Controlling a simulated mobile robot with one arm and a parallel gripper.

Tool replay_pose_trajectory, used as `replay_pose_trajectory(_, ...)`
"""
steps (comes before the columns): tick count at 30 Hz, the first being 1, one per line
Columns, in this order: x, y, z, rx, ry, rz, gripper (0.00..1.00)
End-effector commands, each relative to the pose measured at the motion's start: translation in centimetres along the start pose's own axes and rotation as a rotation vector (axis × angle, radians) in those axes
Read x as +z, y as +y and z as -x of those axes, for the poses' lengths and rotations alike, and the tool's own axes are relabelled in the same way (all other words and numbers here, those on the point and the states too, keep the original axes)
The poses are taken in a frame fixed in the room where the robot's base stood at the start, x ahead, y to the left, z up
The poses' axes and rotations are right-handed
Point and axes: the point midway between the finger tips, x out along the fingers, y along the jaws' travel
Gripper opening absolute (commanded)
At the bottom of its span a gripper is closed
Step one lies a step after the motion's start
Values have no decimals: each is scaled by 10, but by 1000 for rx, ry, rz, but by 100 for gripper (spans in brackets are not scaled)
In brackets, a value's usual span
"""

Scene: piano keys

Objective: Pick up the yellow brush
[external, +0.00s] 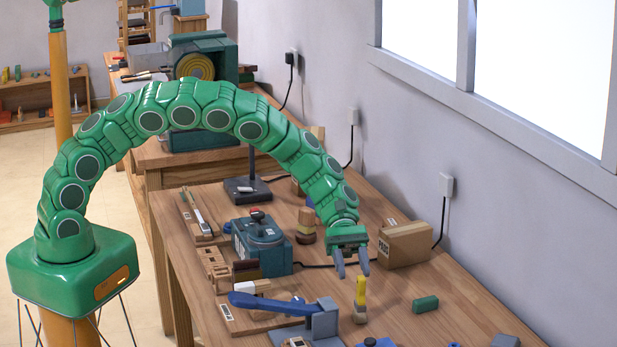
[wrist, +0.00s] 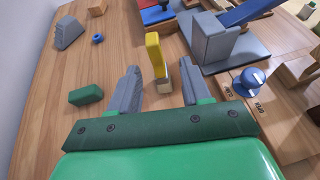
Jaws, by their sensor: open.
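The yellow brush (external: 360,291) appears to stand upright on the workbench, its yellow part on top and a paler part below. In the wrist view the yellow brush (wrist: 154,55) shows ahead of the gap between my fingers, with its pale end nearer to me. My gripper (external: 352,271) points down and is open and empty, just above and slightly left of the brush in the external view. In the wrist view my gripper (wrist: 160,76) has its two grey fingers spread, one on each side of the brush's line. No contact shows.
A green block (external: 425,304) lies right of the brush. A cardboard box (external: 404,245) stands behind my gripper. A grey device with a blue lever (external: 272,306) is on the left. In the wrist view, a grey wedge (wrist: 69,33) and small blue knob (wrist: 98,38) lie beyond the green block.

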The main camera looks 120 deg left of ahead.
Motion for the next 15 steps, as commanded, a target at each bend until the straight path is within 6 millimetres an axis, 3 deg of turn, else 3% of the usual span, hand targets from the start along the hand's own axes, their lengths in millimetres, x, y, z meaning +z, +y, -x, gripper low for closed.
replay_pose_trajectory(15, 1, 3, -33, -2, -1, -2, 48)
